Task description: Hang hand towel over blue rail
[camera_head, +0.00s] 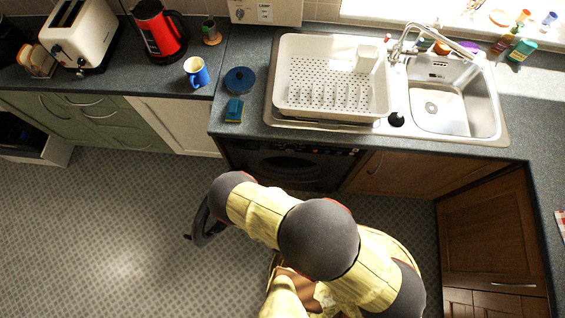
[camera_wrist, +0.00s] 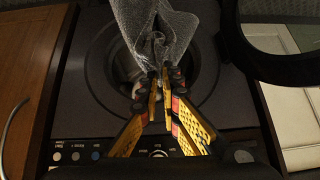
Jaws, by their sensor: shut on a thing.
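A grey, fine-textured cloth, the hand towel (camera_wrist: 140,22), shows in the wrist view, bunched between the fingertips of my gripper (camera_wrist: 160,82). It spreads out beyond the tips toward the top edge of the picture, in front of the dark washing machine. My gripper is shut on it. In the head view my arm reaches left over the floor in front of the washing machine, and I cannot make out the fingertips or the towel there. I cannot make out a blue rail in either view.
The washing machine (camera_head: 290,167) sits under the counter, between a white cabinet (camera_head: 175,124) and brown cabinets. A white dish rack (camera_head: 288,65) and the sink (camera_head: 440,108) are above. A blue mug (camera_head: 196,75) and a red kettle stand left. The floor (camera_head: 110,235) at left is clear.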

